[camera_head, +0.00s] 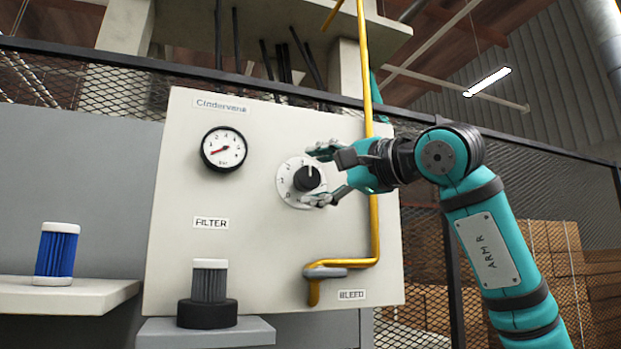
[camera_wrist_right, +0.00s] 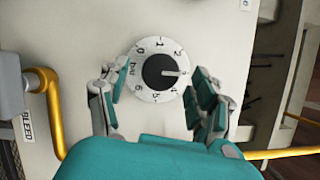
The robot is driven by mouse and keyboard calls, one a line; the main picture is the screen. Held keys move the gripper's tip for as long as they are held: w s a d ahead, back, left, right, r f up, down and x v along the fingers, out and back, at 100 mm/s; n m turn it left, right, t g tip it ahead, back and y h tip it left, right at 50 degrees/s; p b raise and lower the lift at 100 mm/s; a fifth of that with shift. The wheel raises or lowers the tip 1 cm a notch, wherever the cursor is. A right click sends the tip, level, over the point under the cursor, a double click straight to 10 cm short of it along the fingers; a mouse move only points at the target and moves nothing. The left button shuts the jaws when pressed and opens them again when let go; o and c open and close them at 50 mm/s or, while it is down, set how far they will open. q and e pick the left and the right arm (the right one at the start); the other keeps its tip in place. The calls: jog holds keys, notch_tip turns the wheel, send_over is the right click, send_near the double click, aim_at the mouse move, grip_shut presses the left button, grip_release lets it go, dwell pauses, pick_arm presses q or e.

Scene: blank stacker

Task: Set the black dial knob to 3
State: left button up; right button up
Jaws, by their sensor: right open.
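The black dial knob (camera_head: 307,178) sits on a round white dial plate (camera_head: 288,186) on the pale panel. In the right wrist view the knob (camera_wrist_right: 158,72) is seen face-on, within a ring of digits. Its white mark points right in that view, at about the 3, and upward in the head view. My right gripper (camera_head: 322,175) is open in front of the dial. In the right wrist view its fingers (camera_wrist_right: 156,100) stand on either side of the knob, with visible gaps to it. My left gripper is not in view.
A pressure gauge (camera_head: 224,149) with a red needle is left of the dial. A yellow pipe (camera_head: 375,235) runs down the panel's right side to a grey handle (camera_head: 325,272). A grey filter (camera_head: 209,281) and a blue one (camera_head: 57,253) stand on ledges.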

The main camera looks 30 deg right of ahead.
jog(key=s+d, duration=0.1)
jog(key=s, duration=0.8)
jog(key=shift+s+d+f, duration=0.25)
jog(key=shift+s+f, duration=0.05)
jog(key=shift+f, duration=0.05)
